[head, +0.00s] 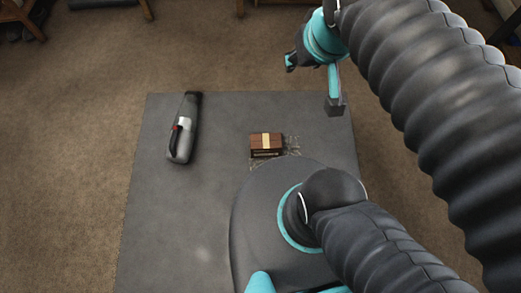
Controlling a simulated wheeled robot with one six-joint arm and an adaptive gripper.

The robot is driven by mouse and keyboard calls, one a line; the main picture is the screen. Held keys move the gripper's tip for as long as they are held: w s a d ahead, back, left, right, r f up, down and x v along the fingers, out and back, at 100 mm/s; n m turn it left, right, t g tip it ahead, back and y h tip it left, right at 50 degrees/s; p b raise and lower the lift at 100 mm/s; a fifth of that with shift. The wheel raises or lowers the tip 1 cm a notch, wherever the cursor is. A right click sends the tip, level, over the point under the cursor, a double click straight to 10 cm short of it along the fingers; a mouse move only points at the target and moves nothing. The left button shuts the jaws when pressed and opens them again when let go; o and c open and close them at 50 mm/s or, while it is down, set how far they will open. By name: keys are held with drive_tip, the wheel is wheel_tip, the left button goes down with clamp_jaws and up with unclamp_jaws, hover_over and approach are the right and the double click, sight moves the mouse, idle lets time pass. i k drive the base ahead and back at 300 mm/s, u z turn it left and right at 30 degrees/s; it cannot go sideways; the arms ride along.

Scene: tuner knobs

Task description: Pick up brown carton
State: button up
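The brown carton (262,142) is a small brown box with a pale band down its middle. It lies on the grey mat (160,235), just above my round dark base in the picture. My gripper (312,82) is at the upper right of the carton, apart from it, near the mat's far edge. One turquoise finger with a dark tip points down and another turquoise part sticks out left. The fingers look spread apart with nothing between them.
A grey and black handheld device (184,128) with a red detail lies on the mat left of the carton. Some clear, crumpled-looking material (292,143) is beside the carton. Brown carpet (70,150) surrounds the mat. Wooden furniture legs (145,8) show at the top edge.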

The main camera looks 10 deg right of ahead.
sight(263, 145)
drive_tip(key=z, duration=0.4)
drive_tip(key=k, duration=0.1)
drive_tip(key=u, duration=0.5)
drive_tip(key=i, duration=0.2)
drive_tip(key=z, duration=1.25)
drive_tip(key=k, duration=0.8)
drive_tip(key=u, duration=1.8)
